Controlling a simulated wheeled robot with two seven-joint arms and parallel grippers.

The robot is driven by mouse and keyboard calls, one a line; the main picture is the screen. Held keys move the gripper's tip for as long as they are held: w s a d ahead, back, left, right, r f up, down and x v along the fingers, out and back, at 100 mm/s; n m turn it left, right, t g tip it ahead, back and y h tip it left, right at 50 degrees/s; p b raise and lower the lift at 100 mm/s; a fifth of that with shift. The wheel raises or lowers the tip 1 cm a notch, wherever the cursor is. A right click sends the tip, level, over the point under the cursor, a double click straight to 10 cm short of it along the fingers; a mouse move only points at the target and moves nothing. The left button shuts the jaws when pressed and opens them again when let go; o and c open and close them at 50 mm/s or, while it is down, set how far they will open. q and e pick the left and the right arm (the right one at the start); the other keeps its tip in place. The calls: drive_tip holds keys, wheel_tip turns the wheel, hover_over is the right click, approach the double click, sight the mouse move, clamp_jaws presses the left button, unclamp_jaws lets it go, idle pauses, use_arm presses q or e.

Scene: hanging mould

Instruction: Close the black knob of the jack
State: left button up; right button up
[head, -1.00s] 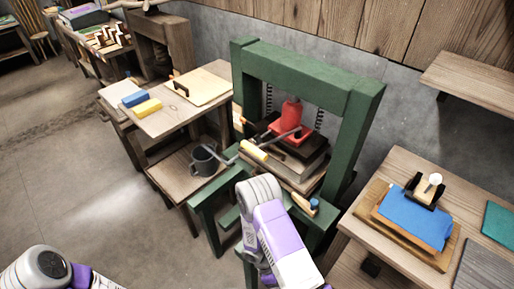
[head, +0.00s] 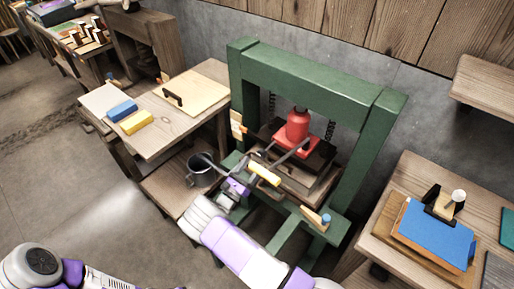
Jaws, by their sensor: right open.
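The red jack (head: 297,126) stands upright on a red base inside the green press frame (head: 310,80). A grey lever (head: 291,149) slants down and left from its base. I cannot clearly make out the black knob; the area at the jack's lower left is small and cluttered. My right gripper (head: 254,163) is open, in front of and left of the jack, near the lever and a yellow-handled bar (head: 264,174). I cannot tell whether it touches either. My left arm shows at the lower left, but its gripper is not in view.
A wooden table (head: 185,115) holds blue and yellow blocks. A bench on the right holds a blue pad (head: 436,236). A small wooden-handled tool (head: 316,218) lies on the frame's front right.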

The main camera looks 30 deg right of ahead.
sight(261, 157)
drive_tip(key=x, duration=0.5)
drive_tip(key=shift+s+d, duration=0.25)
drive_tip(key=shift+s, duration=0.05)
drive_tip(key=shift+w+d+r, duration=0.25)
drive_tip(key=shift+d+r, duration=0.05)
drive_tip(key=shift+d, duration=0.2)
drive_tip(key=c, duration=1)
drive_tip(key=shift+f, duration=0.1)
